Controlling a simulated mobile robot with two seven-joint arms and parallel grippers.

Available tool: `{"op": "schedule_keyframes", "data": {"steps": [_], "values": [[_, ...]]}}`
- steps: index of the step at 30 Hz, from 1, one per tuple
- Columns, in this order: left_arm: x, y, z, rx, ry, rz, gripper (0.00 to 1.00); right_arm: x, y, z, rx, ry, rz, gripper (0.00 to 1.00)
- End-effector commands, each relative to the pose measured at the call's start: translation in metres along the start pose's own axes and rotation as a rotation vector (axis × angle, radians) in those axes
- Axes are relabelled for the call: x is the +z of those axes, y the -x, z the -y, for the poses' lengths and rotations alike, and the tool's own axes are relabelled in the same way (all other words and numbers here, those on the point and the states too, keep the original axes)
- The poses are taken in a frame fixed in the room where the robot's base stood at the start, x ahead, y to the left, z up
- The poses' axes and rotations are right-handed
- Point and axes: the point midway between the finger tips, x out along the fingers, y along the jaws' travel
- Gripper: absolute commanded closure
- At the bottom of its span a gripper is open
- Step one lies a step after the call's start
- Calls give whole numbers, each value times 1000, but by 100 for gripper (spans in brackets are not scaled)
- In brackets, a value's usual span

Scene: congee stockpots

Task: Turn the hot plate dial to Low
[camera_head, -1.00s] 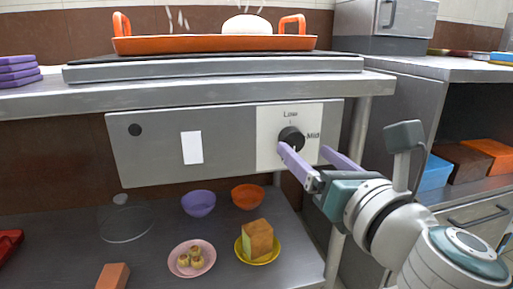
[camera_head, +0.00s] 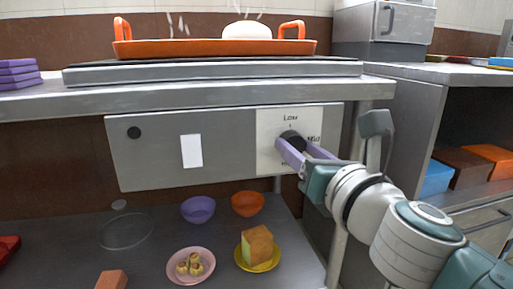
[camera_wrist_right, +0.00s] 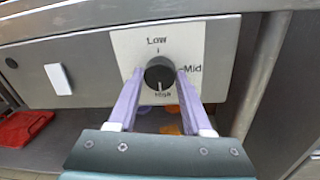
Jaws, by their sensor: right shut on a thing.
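The hot plate dial (camera_head: 291,136) is a round black knob on a white label on the front panel. It also shows in the right wrist view (camera_wrist_right: 158,67). The label reads Low at the top, Mid at the right and High at the bottom. A white mark on the knob points down toward High. My right gripper (camera_head: 294,147) has its two purple fingers shut on the dial, one on each side of it. The hot plate (camera_head: 215,70) sits on the counter above, with an orange tray (camera_head: 215,46) on it. My left gripper is out of view.
The steel counter (camera_head: 200,101) overhangs the panel. A shelf below holds a purple bowl (camera_head: 198,210), an orange bowl (camera_head: 248,204), a pink plate (camera_head: 181,278) and a yellow plate (camera_head: 245,264) with food. A counter leg stands right of the panel.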

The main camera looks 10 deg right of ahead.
Motion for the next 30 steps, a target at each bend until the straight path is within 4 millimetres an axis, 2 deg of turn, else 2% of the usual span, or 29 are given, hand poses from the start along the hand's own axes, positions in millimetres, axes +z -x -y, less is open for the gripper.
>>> {"op": "schedule_keyframes", "data": {"steps": [2, 10, 20, 30], "values": [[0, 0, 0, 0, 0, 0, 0, 0, 0, 0, 1, 0, 0, 70], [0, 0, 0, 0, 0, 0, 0, 0, 0, 0, 1, 0, 0, 100], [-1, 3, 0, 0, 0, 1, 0, 1, 0, 0, 0, 33, -2, 100], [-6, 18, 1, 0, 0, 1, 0, 3, 0, -1, -3, 242, -17, 100]]}}
